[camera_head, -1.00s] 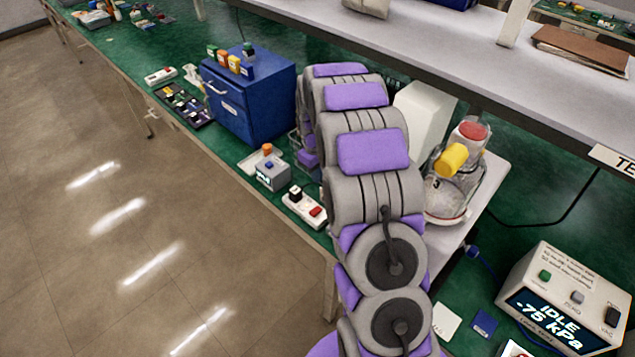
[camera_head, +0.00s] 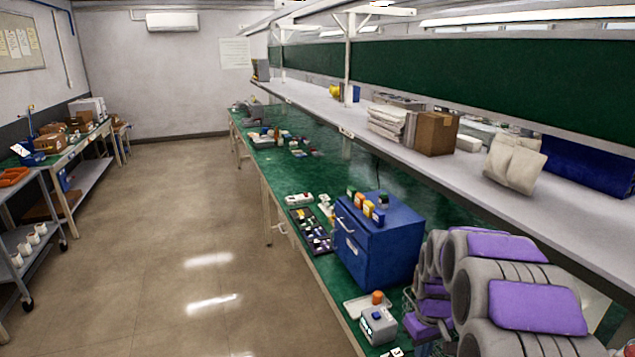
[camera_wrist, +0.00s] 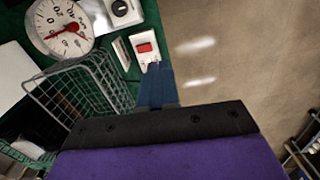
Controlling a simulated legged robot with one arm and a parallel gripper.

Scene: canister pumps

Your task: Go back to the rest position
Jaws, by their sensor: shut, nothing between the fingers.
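My gripper (camera_wrist: 158,75) shows in the wrist view as blue fingers that are shut, with nothing between them. They point away over the bench edge, just below a white switch box with a red rocker (camera_wrist: 146,47). A wire basket (camera_wrist: 80,95) is left of the fingers, apart from them. In the head view my grey and purple arm is folded at the lower right, beside a blue drawer cabinet (camera_head: 385,248). The fingers cannot be made out in the head view.
A round gauge (camera_wrist: 60,28) lies left of the switch box. A small grey device (camera_head: 378,326) sits near the bench edge. A long shelf (camera_head: 335,125) runs above the green bench. The floor (camera_head: 180,260) to the left is open, with a cart (camera_head: 35,240) beyond.

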